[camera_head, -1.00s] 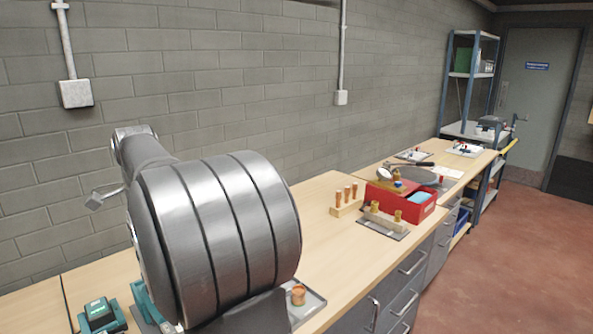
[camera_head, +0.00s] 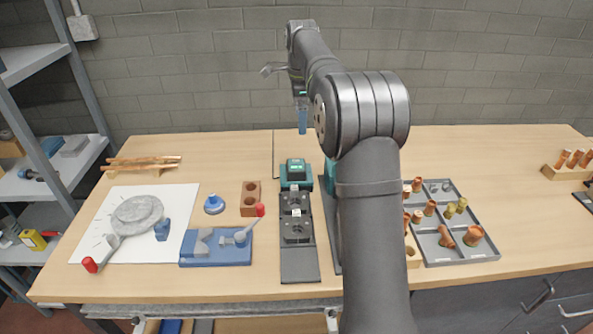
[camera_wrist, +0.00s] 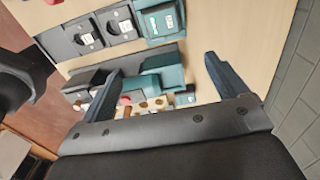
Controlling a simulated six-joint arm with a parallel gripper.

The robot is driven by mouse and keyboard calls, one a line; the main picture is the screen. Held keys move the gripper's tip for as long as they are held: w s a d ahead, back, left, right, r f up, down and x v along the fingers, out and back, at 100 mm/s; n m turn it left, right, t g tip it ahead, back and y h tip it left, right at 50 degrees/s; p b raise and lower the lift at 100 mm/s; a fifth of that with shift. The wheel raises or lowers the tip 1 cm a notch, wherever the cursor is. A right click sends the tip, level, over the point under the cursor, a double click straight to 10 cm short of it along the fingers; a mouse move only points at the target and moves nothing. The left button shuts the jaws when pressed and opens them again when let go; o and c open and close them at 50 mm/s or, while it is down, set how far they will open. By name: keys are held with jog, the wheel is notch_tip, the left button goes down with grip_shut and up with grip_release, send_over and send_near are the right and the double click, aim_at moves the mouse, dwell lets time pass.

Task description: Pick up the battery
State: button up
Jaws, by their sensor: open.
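The battery (camera_head: 295,167), a dark green and black block, sits in a teal holder at the back end of a dark strip on the bench. In the wrist view, a teal block with a light label, apparently this battery (camera_wrist: 160,20), is at the top, beyond the fingers. My gripper (camera_wrist: 162,65) is open, with nothing seen held between its blue-grey fingers. In the head view, only a blue finger part of my gripper (camera_head: 302,120) shows, above and behind the battery; my arm hides the rest.
Another teal object (camera_head: 329,172) stands just right of the battery, partly hidden by my arm. A grey tray (camera_head: 480,250) of copper and brass fittings lies to the right. A blue vise-like fixture (camera_head: 215,250) and a brown holed block (camera_head: 250,198) are left. The back bench is mostly clear.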

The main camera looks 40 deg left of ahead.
send_over(296, 164)
jog(key=f, duration=1.2)
jog(key=shift+w+d+f, duration=0.2)
jog(key=shift+d+f, duration=0.05)
jog(key=shift+s+a+f, duration=0.1)
jog(key=shift+a+f, duration=0.05)
jog(key=shift+f, duration=1.2)
jog(key=shift+s+a+f, duration=0.1)
jog(key=shift+f, duration=1.2)
jog(key=shift+w+r, duration=0.1)
jog(key=c, duration=1.3)
